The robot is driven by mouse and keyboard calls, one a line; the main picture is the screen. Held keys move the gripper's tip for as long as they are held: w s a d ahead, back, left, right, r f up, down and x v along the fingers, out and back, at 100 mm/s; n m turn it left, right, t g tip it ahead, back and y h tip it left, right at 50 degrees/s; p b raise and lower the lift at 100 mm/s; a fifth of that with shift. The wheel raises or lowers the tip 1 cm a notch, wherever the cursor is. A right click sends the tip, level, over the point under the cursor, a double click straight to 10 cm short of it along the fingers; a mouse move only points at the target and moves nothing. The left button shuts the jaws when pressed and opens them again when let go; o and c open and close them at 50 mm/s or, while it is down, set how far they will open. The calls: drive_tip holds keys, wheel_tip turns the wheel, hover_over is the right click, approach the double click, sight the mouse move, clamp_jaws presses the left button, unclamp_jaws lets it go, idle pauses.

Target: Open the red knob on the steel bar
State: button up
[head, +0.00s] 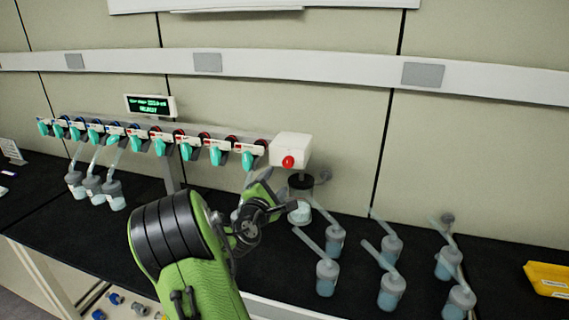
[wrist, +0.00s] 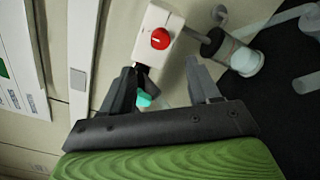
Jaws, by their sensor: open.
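The red knob (head: 288,161) is on the front of a white box (head: 293,143) at the right end of the steel bar (head: 190,134). In the wrist view the red knob (wrist: 160,39) faces me, with a white mark across it, on the white box (wrist: 150,18). My gripper (wrist: 159,68) is open, and the knob lies beyond its fingertips, not between them. A teal valve handle (wrist: 144,99) shows between the fingers, further back. In the head view my gripper (head: 268,184) is just below the white box, partly hidden by my arm.
Several teal valve handles (head: 215,156) line the bar to the left. A dark-topped jar (head: 300,187) stands below the box. Several tubed flasks (head: 327,274) stand on the black bench (head: 400,220) to the right. A yellow tray (head: 546,279) is at the far right.

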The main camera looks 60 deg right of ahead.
sight(288, 164)
drive_tip(key=d, duration=0.3)
drive_tip(key=d+p, duration=0.1)
drive_tip(key=d, duration=0.3)
drive_tip(key=w+d+p, duration=0.1)
drive_tip(key=d, duration=0.2)
drive_tip(key=shift+w+d, duration=0.1)
drive_tip(key=shift+d, duration=0.05)
drive_tip(key=c, duration=1)
drive_tip(key=shift+c, duration=0.2)
